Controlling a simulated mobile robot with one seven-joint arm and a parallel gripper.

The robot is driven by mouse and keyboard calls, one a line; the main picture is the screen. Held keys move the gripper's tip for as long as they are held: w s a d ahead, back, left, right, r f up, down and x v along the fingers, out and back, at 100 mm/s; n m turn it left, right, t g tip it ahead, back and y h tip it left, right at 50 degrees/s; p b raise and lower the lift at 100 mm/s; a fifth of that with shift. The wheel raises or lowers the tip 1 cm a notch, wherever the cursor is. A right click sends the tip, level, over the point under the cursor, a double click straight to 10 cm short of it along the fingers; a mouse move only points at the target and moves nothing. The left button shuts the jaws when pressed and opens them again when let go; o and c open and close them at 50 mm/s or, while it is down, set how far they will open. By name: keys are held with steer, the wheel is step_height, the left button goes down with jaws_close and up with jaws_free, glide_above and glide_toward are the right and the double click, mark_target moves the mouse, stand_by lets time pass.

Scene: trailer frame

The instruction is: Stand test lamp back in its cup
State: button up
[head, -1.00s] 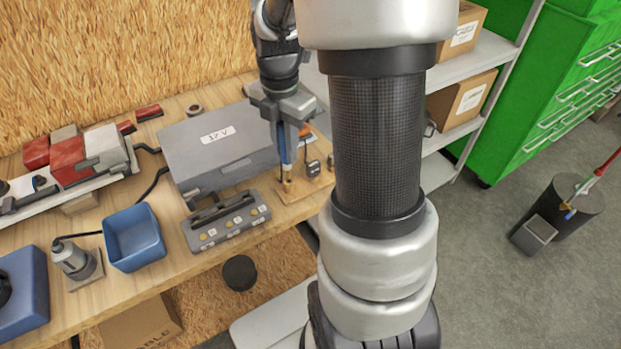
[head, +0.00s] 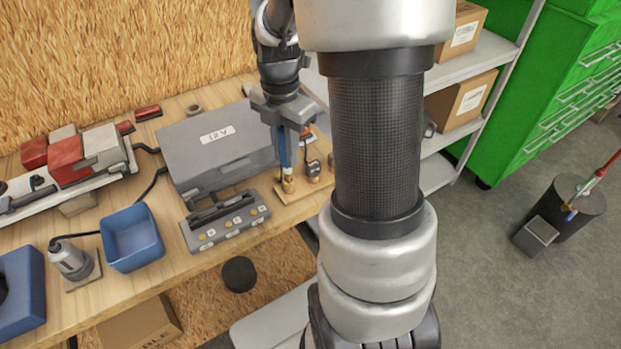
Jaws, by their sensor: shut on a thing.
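My gripper (head: 287,160) is shut on the test lamp (head: 288,171), a slim blue tool held upright. Its lower end is at a small brass-coloured cup (head: 288,186) on a wooden board (head: 289,197) at the bench's right end. I cannot tell whether the tip is inside the cup or just above it. A second brass-coloured cup (head: 313,170) stands to the right on the same board, with a small dark item by it.
A grey 12 V case (head: 217,150) lies left of the gripper. A grey panel with buttons (head: 226,222) sits in front. A blue bin (head: 133,240) stands farther left. My own arm hides the area to the right.

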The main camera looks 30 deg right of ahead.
steer(key=shift+f, duration=0.45)
steer(key=shift+f+b, duration=0.45)
steer(key=shift+b, duration=0.05)
steer(key=shift+f+b, duration=0.4)
steer(key=shift+f, duration=0.25)
stand_by(0.5)
steer(key=o, duration=0.8)
steer(key=shift+c, duration=0.2)
steer(key=shift+o, duration=0.5)
steer(key=o, duration=0.3)
steer(key=shift+r, duration=0.15)
